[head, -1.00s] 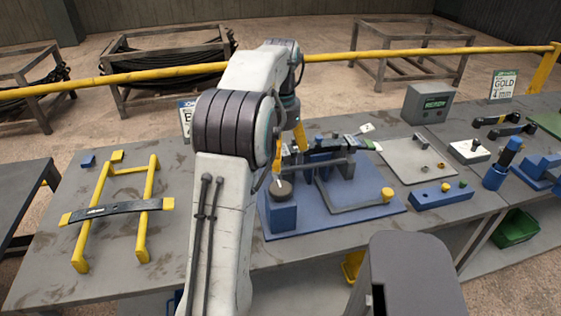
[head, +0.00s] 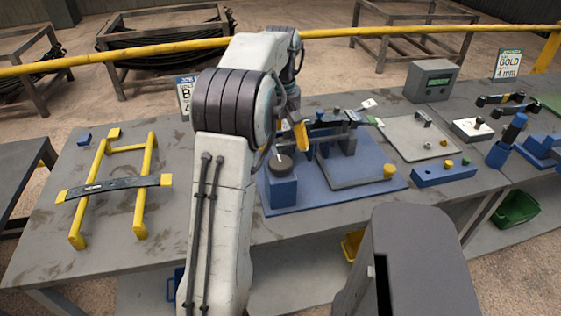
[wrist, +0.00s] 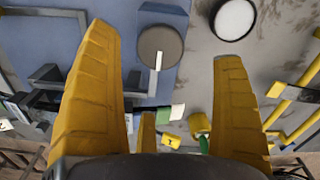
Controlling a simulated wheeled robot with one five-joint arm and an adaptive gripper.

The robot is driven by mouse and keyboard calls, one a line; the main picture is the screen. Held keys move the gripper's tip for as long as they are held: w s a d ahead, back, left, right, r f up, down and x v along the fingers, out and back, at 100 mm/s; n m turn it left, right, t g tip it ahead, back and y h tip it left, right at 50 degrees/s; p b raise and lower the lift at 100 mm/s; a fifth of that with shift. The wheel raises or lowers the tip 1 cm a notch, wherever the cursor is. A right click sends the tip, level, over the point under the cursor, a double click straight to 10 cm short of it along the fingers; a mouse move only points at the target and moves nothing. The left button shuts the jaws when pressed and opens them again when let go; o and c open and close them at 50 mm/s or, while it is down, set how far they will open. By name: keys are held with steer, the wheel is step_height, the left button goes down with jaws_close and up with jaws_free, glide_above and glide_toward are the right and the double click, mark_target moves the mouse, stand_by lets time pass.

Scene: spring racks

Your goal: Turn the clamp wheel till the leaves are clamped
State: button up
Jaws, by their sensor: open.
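The clamp wheel (head: 281,164) is a dark round disc with a pale mark on a blue block of the blue fixture plate (head: 300,203). In the wrist view the wheel (wrist: 160,42) lies beyond and between my yellow fingers, its pale mark pointing down the picture. My gripper (wrist: 164,50) is open with its fingers wide apart and nothing between them. In the head view it hangs above and right of the wheel, partly hidden by my arm. Dark leaves (head: 332,121) appear at the back of the fixture. I cannot tell how tightly they are held.
A yellow stand (head: 140,215) with a dark leaf (head: 115,186) across it is at left. A grey plate (head: 415,140), a blue block with knobs (head: 443,173) and a display box (head: 431,82) are at right. The bench front is mostly clear.

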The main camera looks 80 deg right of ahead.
mark_target(280, 161)
steer(key=shift+f+n, duration=0.3)
steer(key=shift+f, duration=0.05)
steer(key=shift+f+b, duration=0.4)
steer(key=shift+f, duration=2.95)
steer(key=shift+c, duration=0.5)
steer(key=c, duration=1.1)
steer(key=m+p, duration=0.1)
steer(key=m, duration=0.3)
steer(key=shift+m+p, duration=0.55)
steer(key=shift+m, duration=1.75)
